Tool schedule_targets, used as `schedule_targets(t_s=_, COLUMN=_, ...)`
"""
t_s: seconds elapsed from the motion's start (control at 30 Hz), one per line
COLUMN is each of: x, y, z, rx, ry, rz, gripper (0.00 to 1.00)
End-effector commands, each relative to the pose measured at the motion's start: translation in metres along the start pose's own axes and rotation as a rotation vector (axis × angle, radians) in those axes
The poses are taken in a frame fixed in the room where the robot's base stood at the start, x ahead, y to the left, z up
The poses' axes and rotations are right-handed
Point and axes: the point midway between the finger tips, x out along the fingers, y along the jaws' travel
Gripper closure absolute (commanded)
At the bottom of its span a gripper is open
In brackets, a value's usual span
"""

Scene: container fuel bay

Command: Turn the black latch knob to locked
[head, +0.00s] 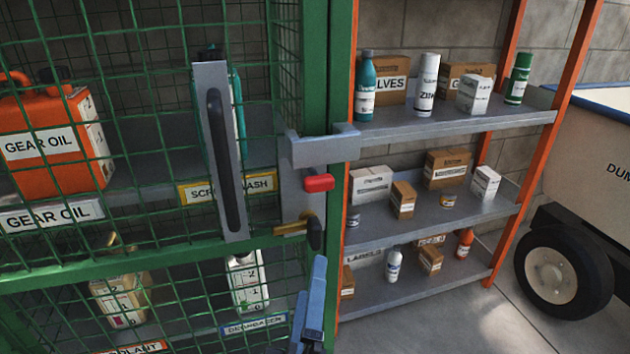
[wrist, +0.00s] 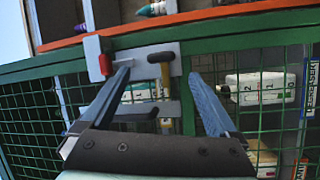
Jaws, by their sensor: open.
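The black latch knob (head: 314,233) sits at the right end of a brass lever (head: 289,229) on the grey latch plate of the green mesh cage. A red block (head: 319,183) is just above it. In the wrist view the knob (wrist: 160,58) shows between and slightly beyond my fingertips, with the red block (wrist: 99,58) to the left. My gripper (head: 318,265) is just below the knob in the head view. In the wrist view my gripper (wrist: 159,76) has its two blue fingers spread wide, with nothing held. Contact with the knob cannot be told.
A grey door plate with a black pull handle (head: 226,160) stands left of the latch. A grey bracket (head: 322,147) spans the green post above it. Behind the mesh is an orange gear oil jug (head: 45,150). Open shelves (head: 440,222) and a wheeled cart (head: 585,150) are right.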

Motion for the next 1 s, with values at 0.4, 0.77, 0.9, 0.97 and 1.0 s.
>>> schedule_targets(t_s=0.4, x=-0.021, y=0.014, z=-0.007, rx=-0.266, ry=-0.003, rz=-0.115, gripper=0.05)
schedule_targets(t_s=0.77, x=0.019, y=0.009, z=-0.006, rx=-0.271, ry=-0.002, rz=-0.113, gripper=0.05)
schedule_targets(t_s=0.9, x=0.045, y=0.006, z=-0.005, rx=-0.270, ry=-0.002, rz=-0.113, gripper=0.05)
schedule_targets(t_s=0.97, x=0.056, y=0.005, z=-0.005, rx=-0.270, ry=-0.003, rz=-0.114, gripper=0.05)
schedule_targets(t_s=1.0, x=0.063, y=0.004, z=-0.005, rx=-0.270, ry=-0.003, rz=-0.114, gripper=0.05)
